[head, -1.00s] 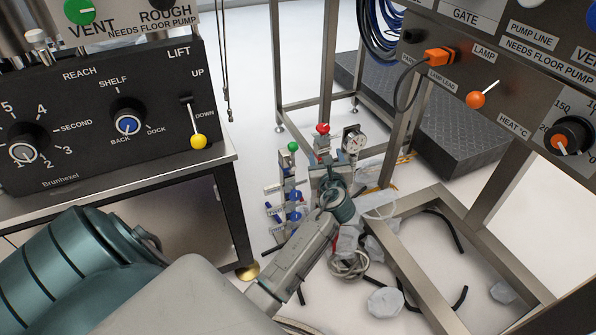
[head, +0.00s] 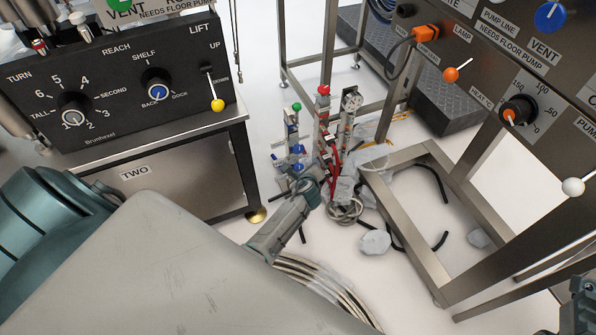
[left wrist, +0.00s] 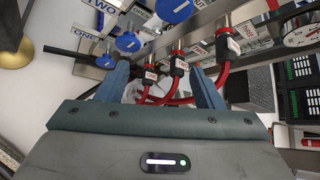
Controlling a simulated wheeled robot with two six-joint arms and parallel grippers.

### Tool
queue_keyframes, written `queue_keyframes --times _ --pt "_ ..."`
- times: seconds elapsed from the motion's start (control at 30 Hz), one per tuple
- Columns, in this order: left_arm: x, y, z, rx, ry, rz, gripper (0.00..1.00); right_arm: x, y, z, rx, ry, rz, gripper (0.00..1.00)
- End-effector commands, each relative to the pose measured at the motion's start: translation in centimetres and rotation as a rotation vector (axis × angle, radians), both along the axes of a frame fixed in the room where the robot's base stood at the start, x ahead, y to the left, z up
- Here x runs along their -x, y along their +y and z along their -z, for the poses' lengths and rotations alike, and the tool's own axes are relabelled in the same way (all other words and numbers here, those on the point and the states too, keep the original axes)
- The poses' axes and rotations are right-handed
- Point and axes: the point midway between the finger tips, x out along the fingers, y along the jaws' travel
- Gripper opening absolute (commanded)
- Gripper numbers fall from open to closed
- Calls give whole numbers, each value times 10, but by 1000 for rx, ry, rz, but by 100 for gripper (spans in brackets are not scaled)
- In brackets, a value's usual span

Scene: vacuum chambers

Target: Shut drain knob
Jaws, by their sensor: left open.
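I cannot read a drain label, so I cannot tell which knob is the drain knob. Blue round knobs (head: 298,166) sit low on a short post with a green knob (head: 296,107) on top. Beside it stands a post with a red knob (head: 323,90) and red hoses. In the left wrist view, blue knobs (left wrist: 128,42) show near tags reading ONE and TWO. My left gripper (head: 314,178) is low in front of these posts. Its fingers (left wrist: 160,82) are open, with red hoses (left wrist: 178,99) visible beyond and between them. A dark part at the lower right corner may be my right gripper (head: 580,302).
A control box (head: 120,90) stands on a metal bench at left. A steel frame (head: 430,255) stands at right on the floor, under a panel (head: 495,85) with knobs. A coiled pale hose (head: 325,285) and crumpled plastic (head: 375,242) lie on the floor.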

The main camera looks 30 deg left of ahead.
Motion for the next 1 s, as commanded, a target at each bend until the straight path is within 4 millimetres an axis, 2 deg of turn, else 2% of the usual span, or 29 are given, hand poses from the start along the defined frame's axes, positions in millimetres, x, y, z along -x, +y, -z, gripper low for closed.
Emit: queue_keyframes --times 0.03,0.2,0.6,0.7,0.77,0.87,0.97,1.0 --pt "3 -3 1 22 3 -4 61 0 0 -7 0 0 0 36" --pt "8 -8 11 72 8 -17 61 0 0 -12 0 0 0 36" --pt "10 -9 15 88 8 -21 61 0 0 -12 0 1 0 36" --pt "17 -9 14 122 -8 -41 61 -6 0 -9 -3 40 1 36" --pt "27 -9 12 181 -34 -74 61 -15 -1 -3 -8 105 2 36" --pt "57 -11 3 353 -110 -167 61 -40 -3 18 -21 295 4 36" --pt "95 -17 -16 596 -208 -289 61 -70 -5 56 -36 552 4 36" --pt "110 -20 -26 697 -244 -339 61 -79 -6 74 -42 657 3 36"
